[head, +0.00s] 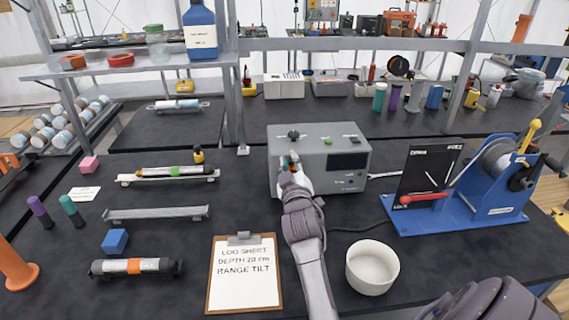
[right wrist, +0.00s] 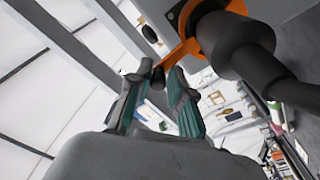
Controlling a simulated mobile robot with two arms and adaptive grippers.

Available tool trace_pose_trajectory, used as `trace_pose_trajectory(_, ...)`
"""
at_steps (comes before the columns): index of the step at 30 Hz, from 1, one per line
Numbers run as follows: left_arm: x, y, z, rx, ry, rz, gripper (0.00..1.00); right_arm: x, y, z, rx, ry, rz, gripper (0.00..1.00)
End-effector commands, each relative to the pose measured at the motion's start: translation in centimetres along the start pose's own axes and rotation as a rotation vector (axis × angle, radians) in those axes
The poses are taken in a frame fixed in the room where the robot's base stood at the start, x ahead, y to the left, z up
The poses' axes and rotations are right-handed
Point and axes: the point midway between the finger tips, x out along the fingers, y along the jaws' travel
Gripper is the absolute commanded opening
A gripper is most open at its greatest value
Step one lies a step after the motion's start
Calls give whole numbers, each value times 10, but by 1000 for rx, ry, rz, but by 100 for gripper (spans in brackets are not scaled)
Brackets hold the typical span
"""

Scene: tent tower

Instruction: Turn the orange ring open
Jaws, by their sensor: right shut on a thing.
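The orange ring (right wrist: 196,28) shows in the right wrist view around a dark round fitting (right wrist: 238,45). An orange arm reaches from the ring down to my right fingertips. My right gripper (right wrist: 157,80) is shut on the end of this arm, where a small dark piece shows between the teal finger pads. In the head view my right gripper (head: 290,163) is at the left front of the grey box (head: 318,148). There the gripper hides most of the ring. My left gripper is not in view.
A clipboard (head: 243,295) and a white bowl (head: 372,266) lie in front of the box, either side of my right arm. A blue winch stand (head: 450,215) is to the right.

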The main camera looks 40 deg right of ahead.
Motion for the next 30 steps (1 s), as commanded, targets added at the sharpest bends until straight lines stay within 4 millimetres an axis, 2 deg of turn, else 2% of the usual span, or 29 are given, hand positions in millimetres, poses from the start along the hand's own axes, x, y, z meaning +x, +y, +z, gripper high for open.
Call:
trace_pose_trajectory(1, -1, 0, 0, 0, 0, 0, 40, 1, 5, 0, 23, 1, 9, 0)
trace_pose_trajectory(9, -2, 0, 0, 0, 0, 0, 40, 0, 9, 3, 115, -3, 16, 0)
trace_pose_trajectory(25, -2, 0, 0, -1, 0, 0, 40, 0, 10, 6, 136, -8, 17, 0)
trace_pose_trajectory(26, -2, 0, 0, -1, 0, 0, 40, 0, 10, 6, 136, -8, 17, 21)
trace_pose_trajectory(29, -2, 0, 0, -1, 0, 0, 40, 0, 10, 6, 136, -9, 16, 38)
trace_pose_trajectory(30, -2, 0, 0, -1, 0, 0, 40, 0, 9, 6, 136, -8, 15, 40)
